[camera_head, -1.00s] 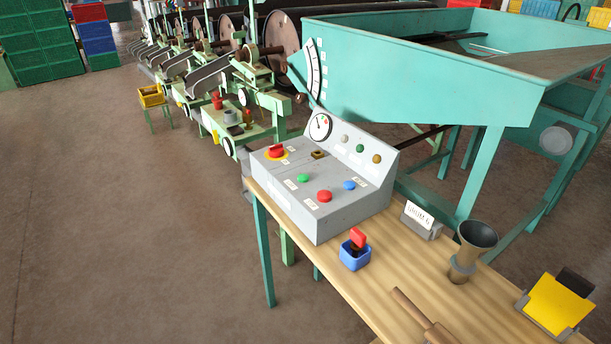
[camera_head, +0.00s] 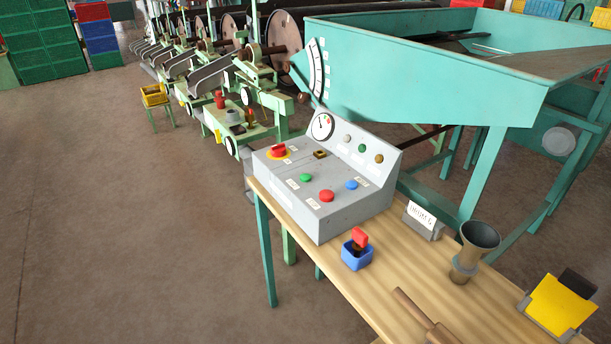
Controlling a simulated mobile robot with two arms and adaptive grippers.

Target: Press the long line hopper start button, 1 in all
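A grey control box (camera_head: 325,190) stands on a wooden bench. Its top carries a green button (camera_head: 306,177), a red button (camera_head: 327,195), a blue button (camera_head: 352,184) and a red mushroom button on a yellow ring (camera_head: 279,151). Small labels sit beside the buttons, too small to read. A dial gauge (camera_head: 322,126) and several small round lamps are on its raised back panel. A large teal hopper (camera_head: 430,75) stands behind the box. Neither of my grippers is in view.
The wooden bench (camera_head: 385,273) also holds a blue cup with a red-topped object (camera_head: 357,252), a sign card (camera_head: 422,218), a metal funnel cup (camera_head: 473,250), a wooden-handled tool (camera_head: 425,318) and a yellow holder (camera_head: 558,306). Green machines stand behind. Open floor (camera_head: 110,210) lies left.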

